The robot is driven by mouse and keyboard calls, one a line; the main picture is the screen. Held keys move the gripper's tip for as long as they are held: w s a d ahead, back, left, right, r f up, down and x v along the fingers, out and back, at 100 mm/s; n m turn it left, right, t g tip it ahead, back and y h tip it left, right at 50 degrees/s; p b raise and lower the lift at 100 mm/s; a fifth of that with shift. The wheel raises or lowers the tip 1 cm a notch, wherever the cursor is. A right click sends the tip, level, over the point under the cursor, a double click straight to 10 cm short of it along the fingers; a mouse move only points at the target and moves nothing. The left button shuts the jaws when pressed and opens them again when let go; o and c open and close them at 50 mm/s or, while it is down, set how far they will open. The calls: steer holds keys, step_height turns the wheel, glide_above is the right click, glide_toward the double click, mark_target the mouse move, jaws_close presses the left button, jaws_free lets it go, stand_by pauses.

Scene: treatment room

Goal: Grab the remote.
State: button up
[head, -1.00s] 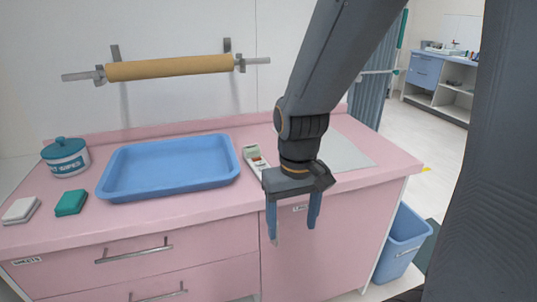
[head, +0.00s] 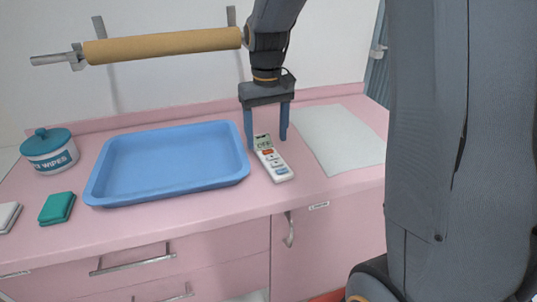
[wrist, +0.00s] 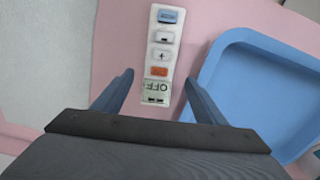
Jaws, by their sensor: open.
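The remote (head: 272,159) is white with a small display reading OFF, an orange button and several other buttons. It lies on the pink counter, just right of the blue tray. My gripper (head: 267,142) points down over the display end of the remote, its jaws open, one finger on each side. In the wrist view the remote (wrist: 160,55) extends away from between the two open fingers (wrist: 160,82). Nothing is held. I cannot tell the exact height of the fingertips above the counter.
The blue tray (head: 240,178) is close to the gripper's left finger. A grey-white sheet (head: 345,138) lies to the right. A wipes tub (head: 50,152) and a teal pad (head: 57,208) are at the left. A paper roll (head: 165,45) hangs on the wall behind.

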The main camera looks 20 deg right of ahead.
mark_target(268, 150)
step_height(268, 150, down, 4)
steer(key=shift+d+f+p, duration=0.1)
steer(key=shift+p, duration=0.2)
steer(key=shift+c, duration=0.5)
steer(key=c, duration=1.1)
